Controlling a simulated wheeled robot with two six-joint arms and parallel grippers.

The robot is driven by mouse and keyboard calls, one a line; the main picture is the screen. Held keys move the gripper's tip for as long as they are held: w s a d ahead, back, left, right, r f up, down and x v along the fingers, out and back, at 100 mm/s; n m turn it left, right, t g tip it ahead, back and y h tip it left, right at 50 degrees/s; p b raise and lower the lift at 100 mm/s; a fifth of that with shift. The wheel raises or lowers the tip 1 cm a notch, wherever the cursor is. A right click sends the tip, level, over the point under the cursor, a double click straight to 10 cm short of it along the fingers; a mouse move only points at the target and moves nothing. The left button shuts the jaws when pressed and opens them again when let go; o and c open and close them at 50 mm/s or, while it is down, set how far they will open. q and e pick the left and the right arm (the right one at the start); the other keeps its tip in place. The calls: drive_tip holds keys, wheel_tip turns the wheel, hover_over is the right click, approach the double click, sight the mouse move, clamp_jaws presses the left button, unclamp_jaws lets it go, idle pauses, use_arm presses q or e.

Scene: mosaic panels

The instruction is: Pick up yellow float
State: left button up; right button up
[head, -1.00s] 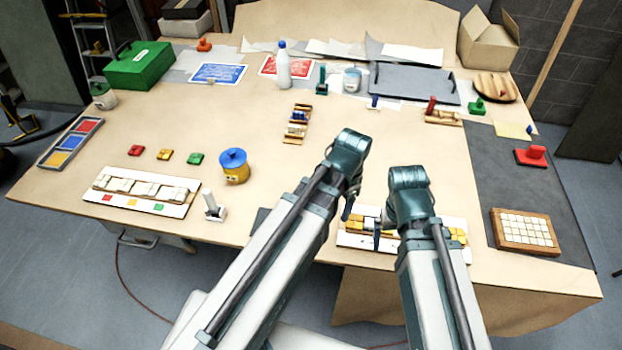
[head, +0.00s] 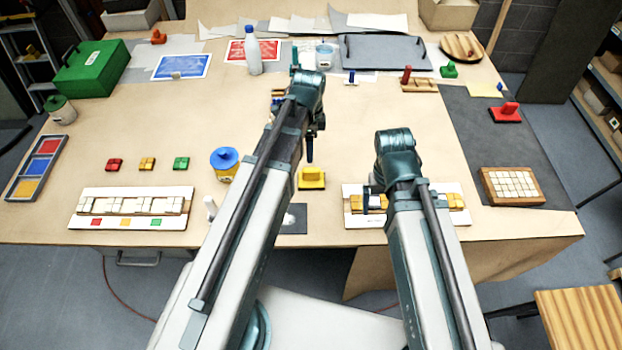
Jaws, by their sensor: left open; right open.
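The yellow float (head: 312,182), a flat block with a raised handle on top, lies on the table near the front middle. It is just right of my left forearm. My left gripper (head: 309,150) is open and points down in the picture just above the float, apparently apart from it; its far finger is mostly hidden. My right gripper (head: 367,200) is open over the white panel with yellow tiles (head: 352,218), right of the float, and is partly hidden by its own wrist.
A yellow pot with a blue lid (head: 224,163) stands left of my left arm. A dark square plate (head: 294,220) lies in front of the float. A tile tray (head: 483,188) is at the front right.

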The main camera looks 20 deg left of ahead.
sight(311, 169)
use_arm(q)
wheel_tip(311, 169, down, 7)
drive_tip(key=b, duration=0.6)
drive_tip(key=shift+f, duration=0.15)
use_arm(e)
wheel_tip(311, 169, down, 7)
drive_tip(key=shift+f, duration=0.15)
use_arm(q)
drive_tip(key=shift+b, duration=0.3)
drive_tip(key=f+b, duration=0.5)
drive_tip(key=shift+w+d+f, duration=0.15)
drive_tip(key=shift+w+f, duration=0.05)
drive_tip(key=shift+w, duration=0.2)
use_arm(e)
wheel_tip(311, 169, down, 5)
drive_tip(key=shift+f, duration=0.2)
use_arm(q)
drive_tip(key=shift+r, duration=0.1)
drive_tip(key=shift+c, duration=0.3)
use_arm(e)
drive_tip(key=shift+r, duration=0.15)
use_arm(q)
clamp_jaws()
